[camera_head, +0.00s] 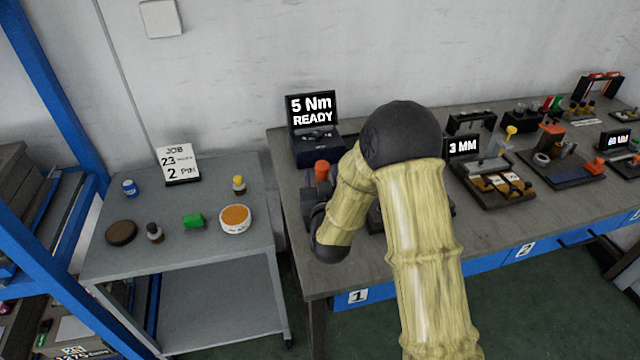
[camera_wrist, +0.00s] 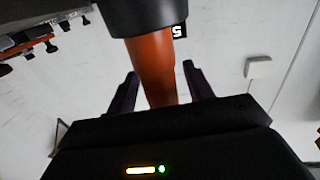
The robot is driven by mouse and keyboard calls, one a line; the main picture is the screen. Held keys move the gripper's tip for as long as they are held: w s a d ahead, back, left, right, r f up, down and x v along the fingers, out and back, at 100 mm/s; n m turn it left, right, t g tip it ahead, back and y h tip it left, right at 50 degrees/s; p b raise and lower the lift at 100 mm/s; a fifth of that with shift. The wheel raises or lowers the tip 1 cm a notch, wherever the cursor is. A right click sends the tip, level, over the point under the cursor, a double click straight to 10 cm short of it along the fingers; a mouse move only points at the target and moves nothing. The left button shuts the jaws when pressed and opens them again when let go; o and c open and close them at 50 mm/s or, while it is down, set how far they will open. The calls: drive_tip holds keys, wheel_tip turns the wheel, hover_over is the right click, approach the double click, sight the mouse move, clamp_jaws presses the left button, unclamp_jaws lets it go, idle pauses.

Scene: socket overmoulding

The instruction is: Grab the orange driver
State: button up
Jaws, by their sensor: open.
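The orange driver (camera_wrist: 153,65) stands between the two dark fingers of my gripper (camera_wrist: 160,72) in the wrist view. A wider black part caps its far end there. The fingers are open, with a visible gap on each side of the orange handle. In the head view a short piece of the orange driver (camera_head: 322,171) shows at the left end of the long bench, beside my arm. My arm hides most of my gripper and the driver's surroundings there.
A "5 Nm READY" display (camera_head: 312,112) stands behind the driver. A "3 MM" display (camera_head: 462,146) and several fixtures fill the bench (camera_head: 480,235) to the right. A grey cart (camera_head: 240,255) at left holds small containers and a job sign (camera_head: 178,163). A blue rack post (camera_head: 50,95) stands far left.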

drive_tip(key=shift+s+a, duration=0.1)
drive_tip(key=shift+s, duration=0.3)
drive_tip(key=shift+s+a, duration=0.25)
drive_tip(key=shift+a, duration=0.05)
drive_tip(key=shift+d+r, duration=0.1)
clamp_jaws()
drive_tip(key=shift+w, duration=0.1)
drive_tip(key=shift+r, duration=0.1)
wheel_tip(320, 180, up, 10)
drive_tip(key=shift+f, duration=0.1)
